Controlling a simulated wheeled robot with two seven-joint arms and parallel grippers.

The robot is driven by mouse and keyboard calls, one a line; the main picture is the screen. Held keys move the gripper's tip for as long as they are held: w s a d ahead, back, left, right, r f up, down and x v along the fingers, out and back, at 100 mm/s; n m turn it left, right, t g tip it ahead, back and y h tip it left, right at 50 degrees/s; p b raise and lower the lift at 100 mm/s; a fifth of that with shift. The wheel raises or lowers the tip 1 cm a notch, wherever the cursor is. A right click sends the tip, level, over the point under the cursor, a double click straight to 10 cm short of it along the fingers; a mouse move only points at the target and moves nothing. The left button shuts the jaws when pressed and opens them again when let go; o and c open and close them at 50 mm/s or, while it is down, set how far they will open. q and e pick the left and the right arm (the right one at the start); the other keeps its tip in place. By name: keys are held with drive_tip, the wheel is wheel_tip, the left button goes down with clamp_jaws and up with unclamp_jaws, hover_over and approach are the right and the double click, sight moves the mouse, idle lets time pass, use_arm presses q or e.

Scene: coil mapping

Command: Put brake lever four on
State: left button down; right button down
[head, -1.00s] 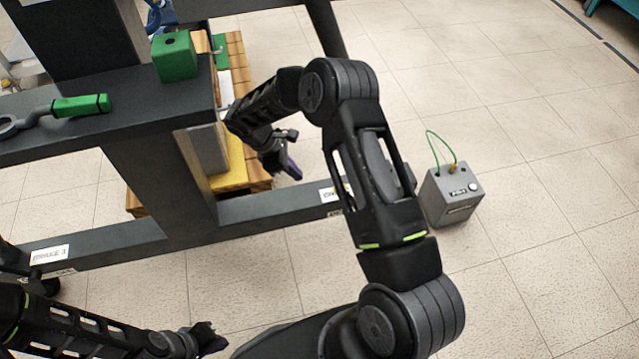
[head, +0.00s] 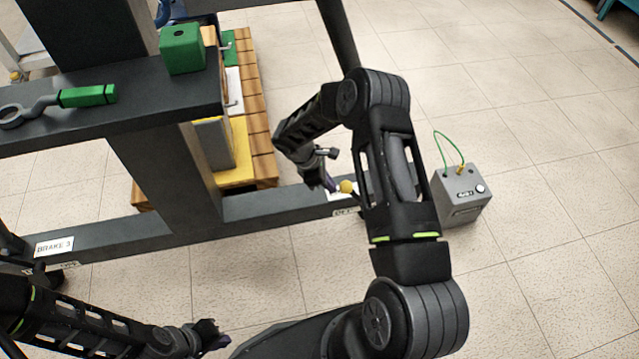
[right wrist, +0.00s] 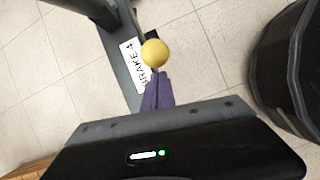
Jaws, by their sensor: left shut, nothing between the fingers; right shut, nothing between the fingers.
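The brake four lever shows as a yellow ball knob (head: 346,186) in the head view, beside my right arm. The knob also shows in the right wrist view (right wrist: 154,53), in front of the white BRAKE 4 label (right wrist: 132,66) on the dark frame beam. My right gripper (head: 328,184) is shut and empty, its purple fingertips (right wrist: 158,84) right at the knob's near side; I cannot tell whether they touch it. The lever's shaft is mostly hidden. My left gripper (head: 214,338) is shut and empty, low over the floor at the bottom left.
A dark steel frame (head: 110,250) crosses the left, with a BRAKE 3 label (head: 54,245) on its lower beam. A green block (head: 182,49) and a green-handled tool (head: 88,95) lie on its upper beam. A grey box (head: 461,195) with a green wire stands on open floor at right.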

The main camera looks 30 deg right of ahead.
drive_tip(key=shift+s+d+r, duration=0.1)
drive_tip(key=shift+d, duration=0.05)
idle(0.3)
drive_tip(key=shift+s+d+r+t+y+p, duration=0.2)
drive_tip(key=shift+d+r+y+p, duration=0.15)
drive_tip(key=shift+d+r+p, duration=0.2)
drive_tip(key=shift+s+d+r+t+y+p, duration=0.1)
drive_tip(key=shift+s+d+r+y+p, duration=0.1)
drive_tip(key=shift+d+r+y+p, duration=0.35)
drive_tip(key=s+d+r, duration=0.1)
drive_tip(key=s+d, duration=0.1)
drive_tip(key=d, duration=0.4)
drive_tip(key=shift+d+r, duration=0.15)
drive_tip(key=shift+r, duration=0.2)
wheel_tip(320, 180, up, 7)
drive_tip(key=p, duration=0.1)
hover_over(342, 183)
drive_tip(key=d, duration=0.4)
drive_tip(key=shift+s+a+r, duration=0.2)
drive_tip(key=shift+s+a, duration=0.05)
drive_tip(key=shift+s, duration=0.1)
